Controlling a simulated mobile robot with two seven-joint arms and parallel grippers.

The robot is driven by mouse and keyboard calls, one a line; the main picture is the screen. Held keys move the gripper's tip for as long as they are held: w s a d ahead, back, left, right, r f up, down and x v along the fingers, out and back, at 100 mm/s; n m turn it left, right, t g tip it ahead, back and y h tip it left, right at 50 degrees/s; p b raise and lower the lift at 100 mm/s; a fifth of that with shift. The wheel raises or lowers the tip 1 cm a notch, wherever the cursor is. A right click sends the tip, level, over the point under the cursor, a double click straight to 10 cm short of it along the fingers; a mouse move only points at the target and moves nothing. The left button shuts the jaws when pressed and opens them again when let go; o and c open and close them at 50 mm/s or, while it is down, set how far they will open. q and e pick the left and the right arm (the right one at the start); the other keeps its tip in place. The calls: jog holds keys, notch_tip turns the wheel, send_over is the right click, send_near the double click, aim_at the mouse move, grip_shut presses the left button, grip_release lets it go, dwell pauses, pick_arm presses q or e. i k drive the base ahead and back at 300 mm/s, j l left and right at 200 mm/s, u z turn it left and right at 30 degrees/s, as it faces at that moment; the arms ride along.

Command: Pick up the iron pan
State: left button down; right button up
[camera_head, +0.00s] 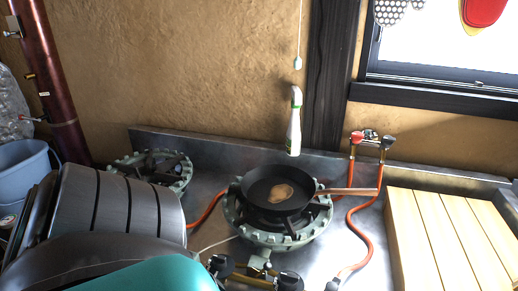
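The black iron pan (261,195) sits upright on the front round green-grey gas burner (285,240). Its brown handle (347,191) points right, over the metal counter. A flat tan patch of food or residue (282,194) lies inside the pan. Neither of my grippers shows in the head view, and nothing is seen touching the pan.
A second burner (155,168) stands behind to the left. A white spray bottle (294,122) is behind the pan. Orange hoses (370,232) run right of it to red-handled valves (357,138). A slatted wooden board (440,240) fills the right. Large dark ribbed and teal shapes block the lower left.

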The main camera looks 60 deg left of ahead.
aim_at(274, 190)
jog(key=u, duration=1.7)
